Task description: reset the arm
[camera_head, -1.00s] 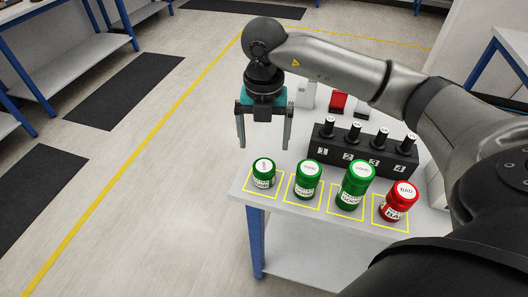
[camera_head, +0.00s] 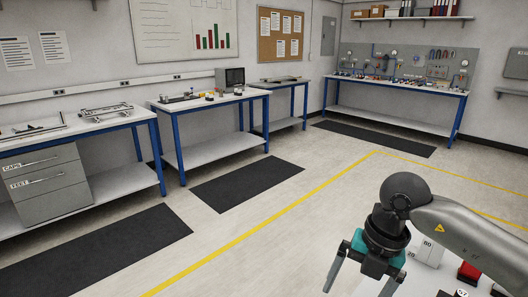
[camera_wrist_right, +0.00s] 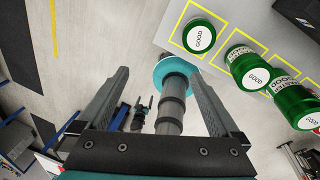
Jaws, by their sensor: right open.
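My right arm enters the head view from the right edge. Its right gripper (camera_head: 357,288) hangs low in that view, fingers apart with nothing between them. In the wrist view the right gripper (camera_wrist_right: 158,76) is also open and empty. Three green jars with white GOOD lids show to the right of its fingers: one near the top (camera_wrist_right: 199,38), one in the middle (camera_wrist_right: 252,70) and one lower right (camera_wrist_right: 294,104). They stand apart from the fingers on the white bench (camera_wrist_right: 158,22).
Light blocks (camera_head: 428,252) and a red block (camera_head: 468,271) sit right of the gripper in the head view. Workbenches (camera_head: 215,102) and a drawer cabinet (camera_head: 50,190) line the far wall. Dark mats (camera_head: 245,183) and open floor (camera_head: 230,225) lie between.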

